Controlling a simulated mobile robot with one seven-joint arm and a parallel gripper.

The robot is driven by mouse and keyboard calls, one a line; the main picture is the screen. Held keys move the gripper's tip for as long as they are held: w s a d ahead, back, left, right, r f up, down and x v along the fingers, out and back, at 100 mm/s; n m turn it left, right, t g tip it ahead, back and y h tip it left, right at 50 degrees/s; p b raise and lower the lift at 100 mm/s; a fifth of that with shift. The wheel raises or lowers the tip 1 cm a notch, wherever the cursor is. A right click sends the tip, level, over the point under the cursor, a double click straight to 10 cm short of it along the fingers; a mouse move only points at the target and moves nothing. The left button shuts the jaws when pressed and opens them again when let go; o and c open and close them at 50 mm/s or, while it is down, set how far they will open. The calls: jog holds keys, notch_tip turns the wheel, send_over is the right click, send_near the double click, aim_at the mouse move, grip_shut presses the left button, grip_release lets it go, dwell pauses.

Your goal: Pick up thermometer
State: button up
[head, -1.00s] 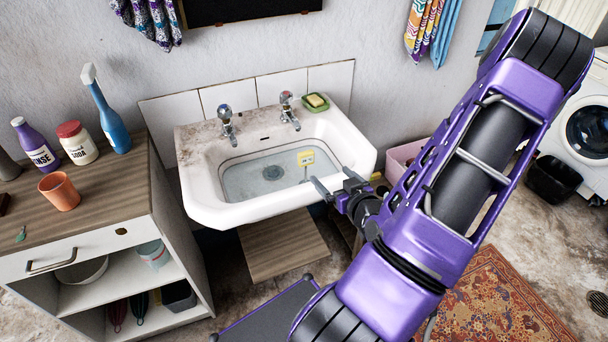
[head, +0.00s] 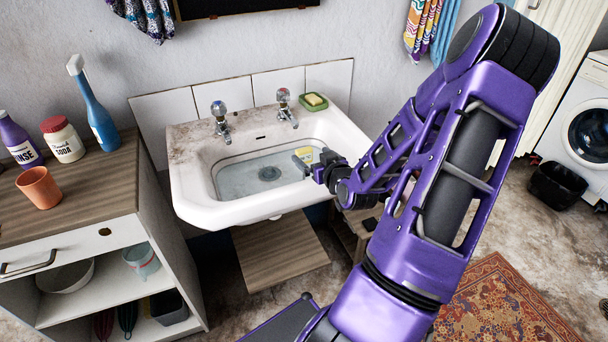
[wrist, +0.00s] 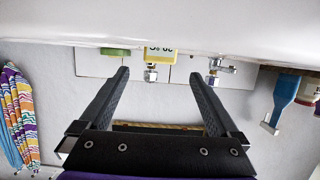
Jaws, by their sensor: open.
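The thermometer (head: 307,152) is a small yellow block in the sink basin, at its right side, and my gripper partly covers it in the head view. In the wrist view, which looks upside down, the yellow thermometer (wrist: 160,50) shows dark display marks, and the white sink rim cuts off part of it. My gripper (head: 311,161) is open and empty at the basin's front right. In the wrist view its two fingers (wrist: 158,76) stand wide apart, with the thermometer beyond and between their tips. I see no contact.
The white sink (head: 205,213) holds shallow water. Two taps (head: 221,122) and a green soap dish (head: 314,103) with soap stand at its back. A cabinet (head: 95,205) with bottles and an orange cup (head: 39,187) stands at left.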

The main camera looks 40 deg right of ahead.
aim_at(305, 152)
jog(key=x, duration=0.5)
jog(key=shift+d+f+b, duration=0.1)
jog(key=shift+f+b, duration=0.15)
jog(key=shift+b, duration=0.1)
grip_shut()
